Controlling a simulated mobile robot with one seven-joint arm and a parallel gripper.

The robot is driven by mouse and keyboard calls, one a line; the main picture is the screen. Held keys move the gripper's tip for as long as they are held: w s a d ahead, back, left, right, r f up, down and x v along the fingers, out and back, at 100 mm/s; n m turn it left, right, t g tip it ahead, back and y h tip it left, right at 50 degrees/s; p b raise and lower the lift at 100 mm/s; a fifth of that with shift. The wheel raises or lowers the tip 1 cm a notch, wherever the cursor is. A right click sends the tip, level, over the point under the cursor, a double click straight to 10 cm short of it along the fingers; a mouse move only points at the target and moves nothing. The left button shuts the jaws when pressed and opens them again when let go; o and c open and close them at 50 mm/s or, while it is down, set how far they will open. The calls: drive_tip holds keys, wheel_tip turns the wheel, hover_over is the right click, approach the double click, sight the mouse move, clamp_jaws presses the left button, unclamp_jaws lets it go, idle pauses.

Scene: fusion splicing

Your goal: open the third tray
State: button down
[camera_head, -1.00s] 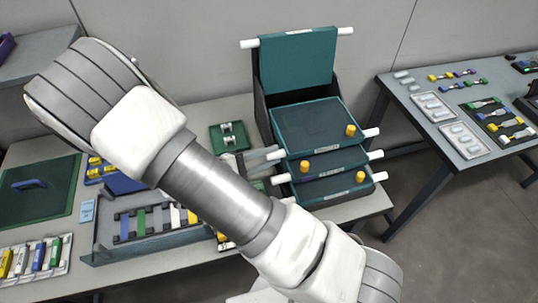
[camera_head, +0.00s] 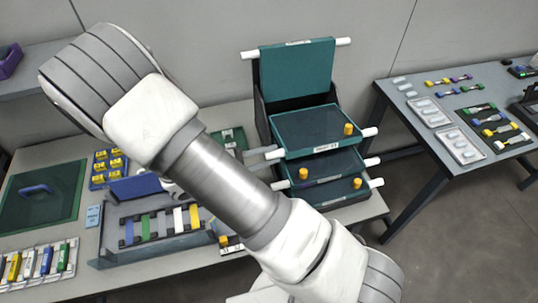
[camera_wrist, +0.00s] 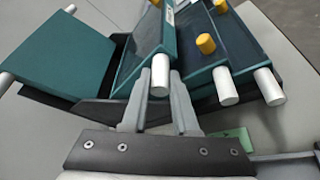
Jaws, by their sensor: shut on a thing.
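The teal tray stack has one panel (camera_head: 297,68) standing raised at the back. Below it lie a top tray (camera_head: 312,125), a middle tray (camera_head: 335,165) and a lowest tray (camera_head: 345,192), with white rods at their sides. My gripper (camera_wrist: 158,82) is shut on the white rod (camera_wrist: 160,66) of the top lying tray. In the head view, my gripper (camera_head: 262,152) is at this tray's left side, partly hidden by my arm. The held tray is tilted up a little, with a gap above the middle tray. Yellow knobs show on the lying trays.
A holder with coloured strips (camera_head: 150,235), a blue tray of yellow parts (camera_head: 108,165) and a green mat (camera_head: 40,190) lie on the left of the bench. A second table (camera_head: 465,125) with small parts stands at right. The wall is close behind the stack.

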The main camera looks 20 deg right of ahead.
drive_tip(key=w+r+n+g+p, duration=0.4)
drive_tip(key=w+r+n+p, duration=0.25)
drive_tip(key=r+p, duration=0.25)
drive_tip(key=w+r+n+g+b, duration=0.1)
drive_tip(key=w+r, duration=0.1)
drive_tip(key=w, duration=0.9)
drive_tip(key=shift+n+y+b, duration=0.3)
drive_tip(key=shift+n, duration=0.05)
drive_tip(key=c, duration=0.7)
unclamp_jaws()
drive_tip(key=shift+w, duration=0.15)
